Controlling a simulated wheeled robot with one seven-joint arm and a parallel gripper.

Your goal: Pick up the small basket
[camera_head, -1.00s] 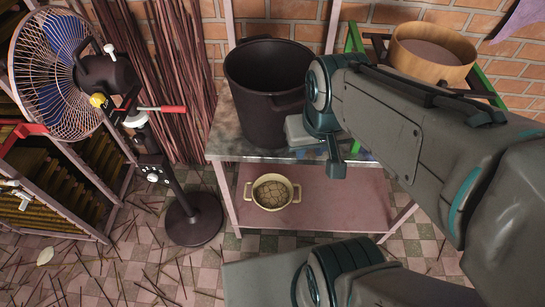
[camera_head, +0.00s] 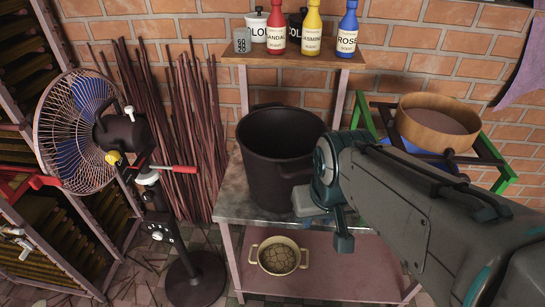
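A small cream round container (camera_head: 279,257) with two side handles sits on the lower pink shelf, below the big dark pot. It looks like the small basket, and its rounded brownish inside faces up. A wider wooden round tub (camera_head: 438,122) stands on a green-framed stand at the right. My arm comes in from the right, above the table, and its near end is beside the dark pot. The cream container is unobstructed and apart from the arm.
A large dark pot (camera_head: 279,155) stands on the grey tabletop (camera_head: 235,192) above the shelf. A fan (camera_head: 84,130) on a stand is at left. Bottles, including a red one (camera_head: 277,30), line the top shelf. The lower shelf right of the cream container is clear.

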